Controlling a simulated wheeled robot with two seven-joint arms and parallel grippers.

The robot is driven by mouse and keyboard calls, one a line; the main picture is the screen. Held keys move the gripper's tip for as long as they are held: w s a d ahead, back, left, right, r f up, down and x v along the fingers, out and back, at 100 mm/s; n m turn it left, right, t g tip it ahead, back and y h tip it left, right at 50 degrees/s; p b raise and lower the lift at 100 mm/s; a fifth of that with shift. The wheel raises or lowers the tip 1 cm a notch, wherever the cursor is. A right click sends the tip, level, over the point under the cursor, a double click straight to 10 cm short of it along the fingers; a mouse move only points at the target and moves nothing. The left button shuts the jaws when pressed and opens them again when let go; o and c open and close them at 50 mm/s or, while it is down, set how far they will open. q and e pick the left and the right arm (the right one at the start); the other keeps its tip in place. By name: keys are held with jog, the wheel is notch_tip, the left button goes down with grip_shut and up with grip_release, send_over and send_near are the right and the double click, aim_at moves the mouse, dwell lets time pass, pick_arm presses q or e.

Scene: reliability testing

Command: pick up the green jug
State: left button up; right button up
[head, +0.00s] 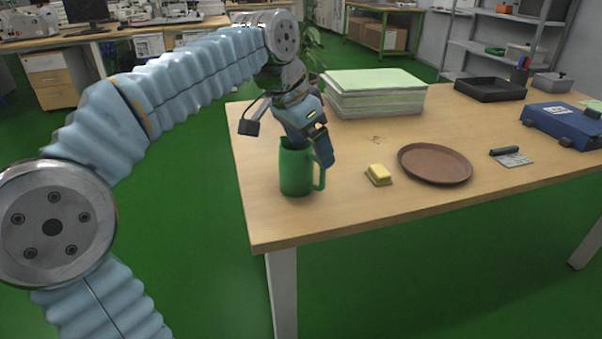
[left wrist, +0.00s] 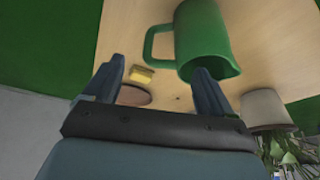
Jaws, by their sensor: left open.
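The green jug (head: 297,172) stands upright near the table's left front corner, its handle on the right. In the left wrist view the jug (left wrist: 202,35) shows its open mouth and its handle. My left gripper (head: 314,150) is at the jug's top, pointing down, open and holding nothing. One finger shows on the handle side of the jug; the other is hard to make out in the head view. In the left wrist view the gap between the fingers (left wrist: 160,67) lines up with the handle, and one fingertip overlaps the rim; I cannot tell if they touch. My right gripper is out of view.
A yellow block (head: 378,174) and a brown round plate (head: 435,164) lie right of the jug. A paper stack (head: 374,97) stands behind. A black tray (head: 489,89), a blue case (head: 563,124) and a small grey item with a black bar (head: 511,157) are farther right. The wooden table (head: 400,206) is bare in front.

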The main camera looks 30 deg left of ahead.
aim_at(314, 156)
pick_arm(q)
jog(key=x, duration=0.3)
jog(key=shift+w+a+f, duration=0.1)
jog(key=shift+f, duration=0.2)
jog(key=shift+c, duration=0.5)
jog(key=c, duration=1.3)
jog(key=shift+c, duration=0.2)
jog(key=shift+r, duration=0.25)
